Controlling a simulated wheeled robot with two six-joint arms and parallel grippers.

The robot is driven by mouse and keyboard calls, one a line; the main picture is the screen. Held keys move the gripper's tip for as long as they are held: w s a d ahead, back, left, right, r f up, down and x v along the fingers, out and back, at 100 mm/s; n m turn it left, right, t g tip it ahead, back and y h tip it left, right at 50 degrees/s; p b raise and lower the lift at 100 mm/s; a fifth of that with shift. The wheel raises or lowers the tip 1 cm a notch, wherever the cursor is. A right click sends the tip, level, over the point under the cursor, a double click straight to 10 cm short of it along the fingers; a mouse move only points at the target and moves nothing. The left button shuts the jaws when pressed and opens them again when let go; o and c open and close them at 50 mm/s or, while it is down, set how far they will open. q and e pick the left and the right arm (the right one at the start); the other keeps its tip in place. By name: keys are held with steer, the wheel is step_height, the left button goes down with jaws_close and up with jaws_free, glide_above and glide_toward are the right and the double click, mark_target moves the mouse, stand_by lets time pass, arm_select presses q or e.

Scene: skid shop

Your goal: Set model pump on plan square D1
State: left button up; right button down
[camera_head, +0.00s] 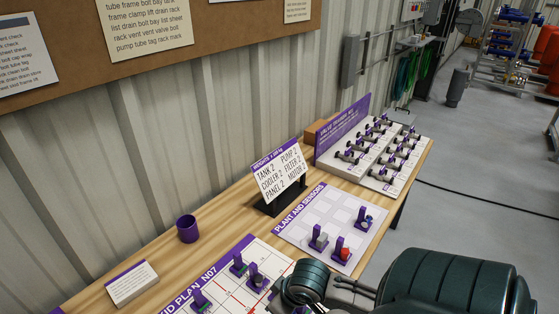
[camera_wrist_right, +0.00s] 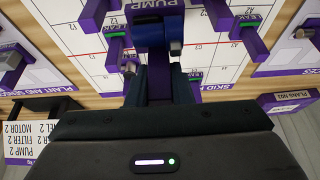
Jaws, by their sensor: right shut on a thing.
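The model pump (camera_wrist_right: 152,14), a purple piece with the label PUMP, is at the top of the right wrist view. My right gripper (camera_wrist_right: 157,62) is shut on it, over the white skid plan (camera_wrist_right: 108,65). I cannot make out the D1 label. In the head view the plan (camera_head: 222,283) lies at the bottom, partly cut off, with several purple-tagged models on it. My right arm covers the lower right and hides the held pump there. My left gripper is in neither view.
The plant and sensors board (camera_head: 295,215) holds several models right of the plan. Behind it stand a weights sign (camera_head: 280,178) and a rack of valves (camera_head: 345,172). A purple cup (camera_head: 187,229) and a small card (camera_head: 132,284) stand left, with bare table between.

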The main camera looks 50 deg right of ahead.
steer(key=shift+f, duration=0.1)
stand_by(0.4)
steer(key=shift+f+b, duration=1.15)
steer(key=shift+f, duration=1.5)
steer(key=shift+f, duration=0.15)
steer(key=shift+f+b, duration=0.35)
steer(key=shift+f, duration=1.3)
